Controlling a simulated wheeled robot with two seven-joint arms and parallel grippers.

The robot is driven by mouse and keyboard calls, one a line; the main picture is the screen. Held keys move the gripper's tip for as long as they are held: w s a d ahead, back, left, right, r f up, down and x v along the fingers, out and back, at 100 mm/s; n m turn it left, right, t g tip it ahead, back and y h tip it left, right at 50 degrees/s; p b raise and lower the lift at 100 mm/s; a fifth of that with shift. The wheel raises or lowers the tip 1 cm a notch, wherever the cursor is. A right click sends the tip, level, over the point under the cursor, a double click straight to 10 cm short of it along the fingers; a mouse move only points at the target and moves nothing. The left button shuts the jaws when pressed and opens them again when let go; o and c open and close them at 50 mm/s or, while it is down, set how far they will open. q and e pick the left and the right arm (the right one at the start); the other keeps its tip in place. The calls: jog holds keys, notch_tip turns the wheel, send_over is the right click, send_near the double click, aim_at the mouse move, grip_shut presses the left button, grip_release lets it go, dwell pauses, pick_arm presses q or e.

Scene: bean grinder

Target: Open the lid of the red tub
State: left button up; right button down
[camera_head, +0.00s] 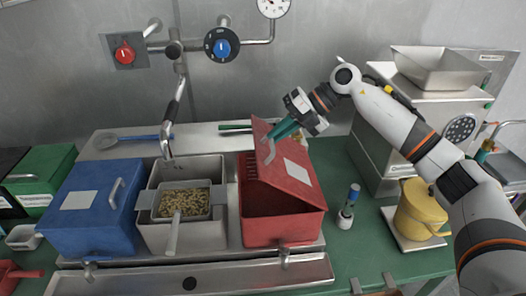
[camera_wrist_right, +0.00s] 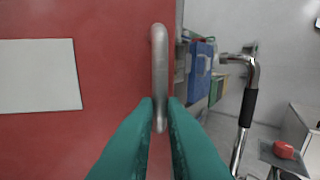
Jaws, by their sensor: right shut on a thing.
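The red tub (camera_head: 285,232) stands right of the middle in the head view. Its red lid (camera_head: 285,160) is raised and tilted, with a pale blank label on it. Part of the tub's dark inside shows below the lid. My right gripper (camera_head: 277,133) is at the lid's upper left, with its teal fingers shut on the metal lid handle (camera_head: 270,150). In the right wrist view the handle (camera_wrist_right: 159,65) runs upright between the fingertips (camera_wrist_right: 160,112), against the red lid (camera_wrist_right: 110,90). My left gripper is not in view.
A steel container with a scoop of beans (camera_head: 180,203) and a blue tub (camera_head: 90,215) stand left of the red tub. A blue-capped bottle (camera_head: 348,207) and a yellow pitcher (camera_head: 420,212) stand to the right. A steel machine (camera_head: 380,150) is behind them.

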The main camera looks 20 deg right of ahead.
jog(key=s+d+r+t+y+b, duration=0.1)
jog(key=s+d+y+b, duration=0.1)
jog(key=d+y+b, duration=0.2)
jog(key=s+d+r+t+y+b, duration=0.1)
jog(key=d+y+b, duration=0.4)
jog(key=d, duration=0.6)
jog(key=shift+s+d+r+b, duration=0.25)
jog(key=shift+s+b, duration=0.4)
jog(key=shift+s, duration=0.1)
jog(key=c, duration=1.5)
grip_release()
jog(key=shift+b+v, duration=0.85)
jog(key=shift+v, duration=5.1)
jog(key=shift+s+f, duration=0.1)
jog(key=shift+f, duration=0.05)
